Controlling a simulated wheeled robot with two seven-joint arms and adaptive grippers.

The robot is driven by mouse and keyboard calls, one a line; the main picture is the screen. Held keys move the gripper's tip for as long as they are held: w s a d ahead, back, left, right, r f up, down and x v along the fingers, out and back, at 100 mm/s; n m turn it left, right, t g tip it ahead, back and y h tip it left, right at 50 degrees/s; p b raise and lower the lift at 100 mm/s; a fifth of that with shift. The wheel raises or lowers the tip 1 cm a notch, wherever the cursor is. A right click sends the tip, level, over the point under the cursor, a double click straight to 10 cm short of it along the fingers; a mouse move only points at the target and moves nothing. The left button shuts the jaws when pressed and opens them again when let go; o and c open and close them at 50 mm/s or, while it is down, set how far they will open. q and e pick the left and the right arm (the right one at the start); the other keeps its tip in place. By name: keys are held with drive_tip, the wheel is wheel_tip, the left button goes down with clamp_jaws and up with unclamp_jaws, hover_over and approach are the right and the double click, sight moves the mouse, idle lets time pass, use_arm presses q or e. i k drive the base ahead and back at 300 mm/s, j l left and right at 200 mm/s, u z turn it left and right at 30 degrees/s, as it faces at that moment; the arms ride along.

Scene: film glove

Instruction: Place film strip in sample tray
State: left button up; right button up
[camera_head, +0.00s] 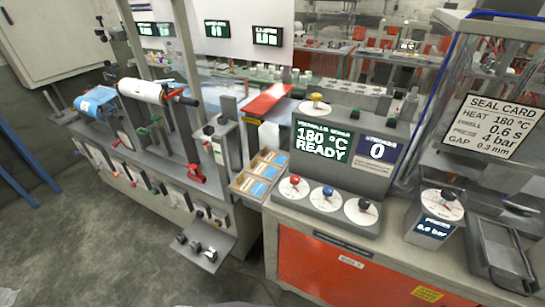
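Neither of my grippers shows in the head view. No separate loose film strip can be made out. A white film roll (146,91) sits on a dark shaft on the machine at the left, and a blue-and-white roll or wrapped piece (98,103) is beside it. A tan compartmented tray (238,184) holding blue-and-tan pieces stands at the centre, left of the control console. A grey metal tray (488,240) lies at the right edge. Which of these two is the sample tray cannot be told.
The console (325,170) has red, blue and black knobs and a screen reading 180 °C READY. A red sloping plate (267,99) is behind the tan tray. A SEAL CARD sign (493,124) hangs at right. Grey floor (90,240) is open at lower left.

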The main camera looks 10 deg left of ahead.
sight(502, 246)
drive_tip(key=i+j+z, duration=0.15)
drive_tip(key=j+z, duration=0.25)
drive_tip(key=i+j+z, duration=0.1)
drive_tip(key=j+z, duration=0.65)
drive_tip(key=j, duration=0.1)
